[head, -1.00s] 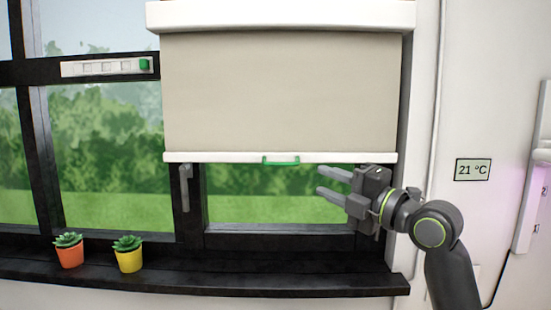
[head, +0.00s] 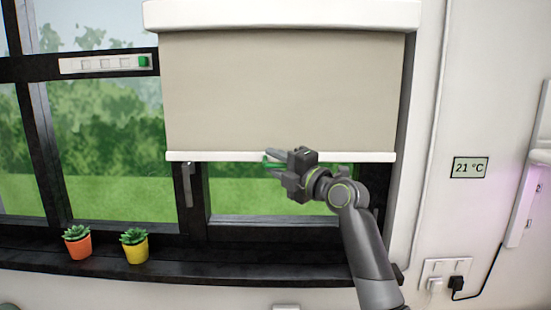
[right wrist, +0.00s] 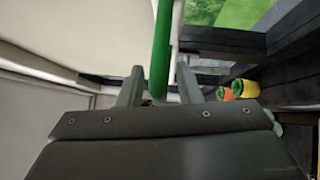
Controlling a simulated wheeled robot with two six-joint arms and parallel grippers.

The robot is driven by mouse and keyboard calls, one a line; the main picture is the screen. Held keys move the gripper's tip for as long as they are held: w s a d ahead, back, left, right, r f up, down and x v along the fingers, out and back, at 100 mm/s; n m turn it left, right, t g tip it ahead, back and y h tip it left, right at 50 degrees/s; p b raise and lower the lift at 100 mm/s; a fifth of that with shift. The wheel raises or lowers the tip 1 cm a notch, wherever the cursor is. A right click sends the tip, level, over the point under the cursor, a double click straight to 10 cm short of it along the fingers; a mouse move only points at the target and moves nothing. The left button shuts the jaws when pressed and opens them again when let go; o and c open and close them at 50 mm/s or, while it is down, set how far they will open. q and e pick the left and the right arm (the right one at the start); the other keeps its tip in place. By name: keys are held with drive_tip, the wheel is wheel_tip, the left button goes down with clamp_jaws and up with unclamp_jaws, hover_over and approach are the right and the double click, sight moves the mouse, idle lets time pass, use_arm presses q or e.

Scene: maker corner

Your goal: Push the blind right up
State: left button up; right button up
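The beige blind (head: 285,90) hangs from a white case (head: 285,15) over the right part of the window and covers its upper portion. Its white bottom bar (head: 225,156) is level, above a strip of uncovered glass. The green handle (head: 268,163) on the bar is partly hidden behind my right gripper (head: 271,158). In the right wrist view, the green handle (right wrist: 161,55) stands between the two spread fingers of my right gripper (right wrist: 160,85), with gaps visible on both sides. My left gripper is not in view.
An orange pot (head: 77,243) and a yellow pot (head: 134,246) with succulents stand on the dark sill (head: 200,270), left of my arm. A window latch (head: 187,185) sits below the bar. A 21 °C display (head: 469,168) and plugs (head: 446,283) are on the right wall.

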sight(275, 57)
drive_tip(key=shift+w+a, duration=0.1)
drive_tip(key=shift+c, duration=0.2)
clamp_jaws()
wheel_tip(275, 57, up, 23)
drive_tip(key=p, duration=0.5)
drive_tip(key=shift+r, duration=0.15)
drive_tip(key=shift+o, duration=0.2)
unclamp_jaws()
